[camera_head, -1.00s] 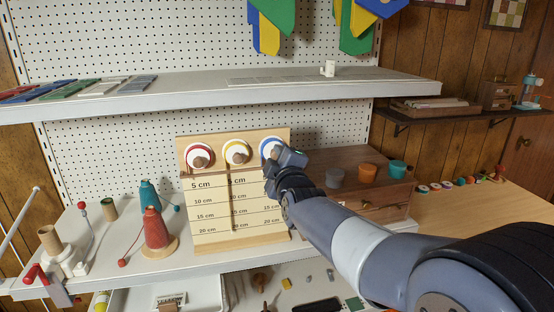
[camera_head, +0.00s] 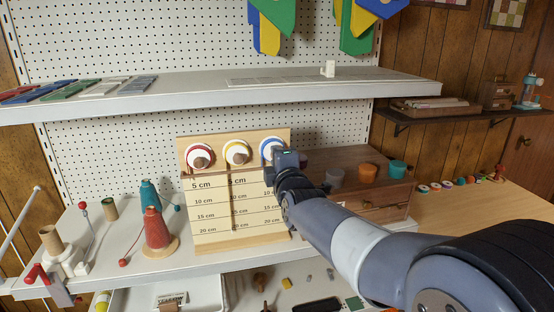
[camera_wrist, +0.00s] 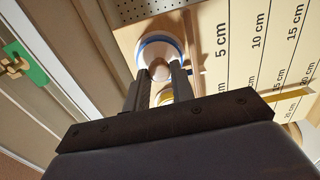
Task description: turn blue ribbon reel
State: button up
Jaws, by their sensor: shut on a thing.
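The blue ribbon reel (camera_head: 267,146) is a white disc with a blue rim at the right end of the wooden measuring board (camera_head: 210,217). My gripper (camera_head: 282,158) is in front of it and hides part of it. In the wrist view the reel (camera_wrist: 150,44) faces me, and my gripper (camera_wrist: 159,75) is shut on its central knob (camera_wrist: 160,70). The yellow reel (camera_head: 236,144) and the red reel (camera_head: 190,149) sit to the left on the same board. The blue ribbon itself is hidden behind my arm in the head view.
A wooden drawer box (camera_head: 335,160) with coloured cups stands right behind my arm. Red (camera_head: 155,228) and teal (camera_head: 149,194) thread cones stand left of the board. A white shelf (camera_head: 200,96) runs above. The wooden tabletop (camera_head: 480,222) at right is largely clear.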

jog(key=o, duration=0.9)
jog(key=shift+o, duration=0.2)
jog(key=b+v, duration=0.2)
jog(key=v, duration=0.8)
jog(key=shift+s, duration=0.4)
jog(key=p+x, duration=0.2)
jog(key=x, duration=0.8)
jog(key=shift+w, duration=0.4)
